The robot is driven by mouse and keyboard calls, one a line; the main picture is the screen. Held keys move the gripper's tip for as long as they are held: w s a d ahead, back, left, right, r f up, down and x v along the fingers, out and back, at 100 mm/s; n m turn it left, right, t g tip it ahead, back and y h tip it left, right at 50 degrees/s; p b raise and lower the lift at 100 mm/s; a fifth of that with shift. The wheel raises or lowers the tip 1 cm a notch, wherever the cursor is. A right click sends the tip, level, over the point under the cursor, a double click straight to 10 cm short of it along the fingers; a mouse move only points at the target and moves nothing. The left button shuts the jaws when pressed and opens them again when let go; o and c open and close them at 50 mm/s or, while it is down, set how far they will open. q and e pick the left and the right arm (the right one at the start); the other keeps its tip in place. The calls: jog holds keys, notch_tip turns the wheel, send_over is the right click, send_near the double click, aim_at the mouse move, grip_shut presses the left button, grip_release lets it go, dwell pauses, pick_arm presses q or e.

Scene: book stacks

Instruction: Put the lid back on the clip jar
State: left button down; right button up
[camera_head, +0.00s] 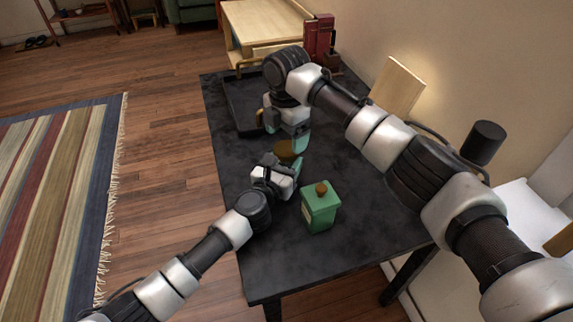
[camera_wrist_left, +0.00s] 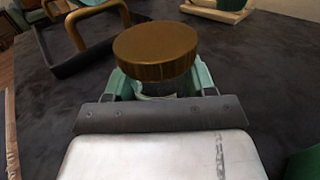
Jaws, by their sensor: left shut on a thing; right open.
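A round brown-gold lid (camera_wrist_left: 156,50) sits above a clear jar (camera_wrist_left: 158,89) in the left wrist view. The jar is mostly hidden; I cannot tell whether the lid is fully seated. My left gripper (camera_wrist_left: 160,84) is shut on the jar, its green fingers on either side below the lid. In the head view the lid (camera_head: 286,152) shows between my left gripper (camera_head: 284,165) and my right gripper (camera_head: 289,138). My right gripper is open close above the lid; I cannot tell whether it touches it.
A green box (camera_head: 320,212) with a brown knob stands on the black table (camera_head: 350,222), right of my left gripper. A dark tray (camera_head: 236,108) with a brass handle lies at the back left. Red books (camera_head: 319,36) stand at the back. The table's front right is clear.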

aim_at(287, 148)
jog(key=shift+f, duration=1.85)
jog(key=shift+c, duration=0.5)
jog(key=c, duration=0.8)
jog(key=shift+m, duration=1.7)
jog(key=shift+c, duration=0.2)
jog(key=o, duration=1)
jog(key=shift+r, duration=2.3)
